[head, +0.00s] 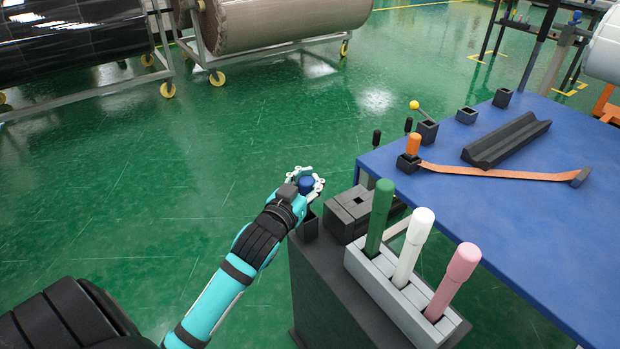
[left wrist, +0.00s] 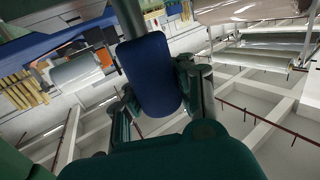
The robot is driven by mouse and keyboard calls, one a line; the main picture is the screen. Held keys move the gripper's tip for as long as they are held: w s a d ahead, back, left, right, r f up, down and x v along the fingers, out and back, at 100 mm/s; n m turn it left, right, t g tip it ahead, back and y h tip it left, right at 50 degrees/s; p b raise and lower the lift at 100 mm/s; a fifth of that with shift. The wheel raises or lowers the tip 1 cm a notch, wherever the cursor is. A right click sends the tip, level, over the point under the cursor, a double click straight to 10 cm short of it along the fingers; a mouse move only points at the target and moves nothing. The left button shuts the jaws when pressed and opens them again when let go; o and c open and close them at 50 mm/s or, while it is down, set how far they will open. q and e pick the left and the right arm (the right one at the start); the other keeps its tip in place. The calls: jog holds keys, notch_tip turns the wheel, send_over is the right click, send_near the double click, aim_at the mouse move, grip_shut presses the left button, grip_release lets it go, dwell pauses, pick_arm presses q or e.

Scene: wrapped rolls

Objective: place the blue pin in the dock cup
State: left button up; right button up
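My left gripper (head: 312,184) is shut on the blue pin (head: 305,185), at the left end of the dark pedestal (head: 335,285). In the left wrist view the pin's thick blue handle (left wrist: 150,72) sits between the two fingers (left wrist: 158,98), and a grey shaft runs on beyond it. A dark square cup (head: 308,229), which looks like the dock cup, is on the pedestal just below the gripper. The hand hides the pin's lower part, so I cannot tell whether its tip is inside the cup. My right gripper is not in view.
A grey rack (head: 385,290) holds a green pin (head: 379,215), a white pin (head: 413,243) and a pink pin (head: 454,280). A dark slotted block (head: 360,210) is beside the cup. The blue table (head: 540,225) carries small cups, a black cradle and an orange strap. Green floor lies open to the left.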

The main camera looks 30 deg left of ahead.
pick_arm(q)
jog(key=o, duration=0.8)
jog(key=shift+r, duration=0.1)
jog(key=s+d, duration=0.1)
jog(key=s, duration=1)
jog(key=s+d+f+g, duration=0.1)
jog(key=d+f+g, duration=0.1)
jog(key=f, duration=0.7)
jog(key=s+d+f+g+h, duration=0.1)
jog(key=s+f+g, duration=0.15)
jog(key=f, duration=0.55)
jog(key=d+f+g, duration=0.2)
jog(key=f+g, duration=0.1)
jog(key=f, duration=0.6)
jog(key=s+d+f+m+g, duration=0.1)
jog(key=s+d+f+g, duration=0.2)
jog(key=s+f, duration=0.4)
jog(key=s+d+f+m+g+h, duration=0.1)
jog(key=s+d+f+m+g, duration=0.1)
jog(key=s+f, duration=0.5)
notch_tip(320, 180, down, 4)
jog(key=shift+s+d+g+p, duration=0.35)
jog(key=shift+d+g, duration=0.45)
jog(key=shift+g, duration=0.35)
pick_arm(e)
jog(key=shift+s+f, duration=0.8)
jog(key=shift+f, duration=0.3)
